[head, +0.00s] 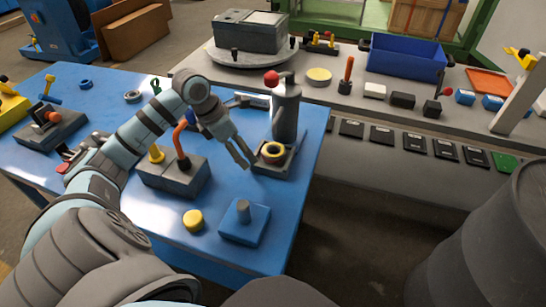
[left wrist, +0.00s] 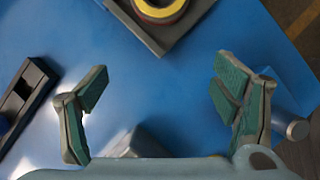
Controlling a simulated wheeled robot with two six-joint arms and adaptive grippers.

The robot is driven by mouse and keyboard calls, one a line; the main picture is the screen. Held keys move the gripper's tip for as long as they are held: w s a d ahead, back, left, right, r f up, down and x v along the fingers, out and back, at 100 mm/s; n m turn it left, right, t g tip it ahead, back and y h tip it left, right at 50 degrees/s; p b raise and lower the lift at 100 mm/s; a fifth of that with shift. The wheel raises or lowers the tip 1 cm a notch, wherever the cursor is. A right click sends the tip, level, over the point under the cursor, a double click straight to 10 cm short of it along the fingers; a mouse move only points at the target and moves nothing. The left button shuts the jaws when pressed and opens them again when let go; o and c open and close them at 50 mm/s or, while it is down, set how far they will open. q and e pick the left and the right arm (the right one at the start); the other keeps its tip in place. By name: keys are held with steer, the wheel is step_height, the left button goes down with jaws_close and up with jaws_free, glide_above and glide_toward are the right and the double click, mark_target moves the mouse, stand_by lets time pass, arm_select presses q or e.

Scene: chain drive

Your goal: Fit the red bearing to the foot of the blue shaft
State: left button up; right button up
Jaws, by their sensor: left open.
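A red and yellow ring (head: 273,150), perhaps the red bearing, sits on the dark base (head: 262,172) of a grey press. It also shows at the top edge of the left wrist view (left wrist: 160,12), partly cut off. A blue block (head: 236,232) with an upright grey-blue post (head: 244,210) stands near the table's front edge; I cannot tell if this is the blue shaft. My left gripper (head: 243,157) is open and empty, just left of the ring. My right gripper is not in view.
The grey press column (head: 285,110) with a red knob stands behind the ring. A grey block (head: 160,182) with yellow and orange-handled pieces lies under my left arm. A yellow disc (head: 193,220) lies nearby. A grey bench (head: 335,100) carries bins and parts behind.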

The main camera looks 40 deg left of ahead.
arm_select(q)
glide_toward(272, 148)
steer(key=f, duration=0.1)
steer(key=d+f, duration=0.1)
steer(key=shift+s+d+f+p, duration=0.1)
steer(key=shift+d+f+p, duration=0.15)
steer(key=shift+f+p, duration=0.15)
steer(key=shift+d+r, duration=0.1)
steer(key=shift+d, duration=0.1)
steer(key=x, duration=0.5)
steer(key=shift+w, duration=0.25)
steer(key=c, duration=1.5)
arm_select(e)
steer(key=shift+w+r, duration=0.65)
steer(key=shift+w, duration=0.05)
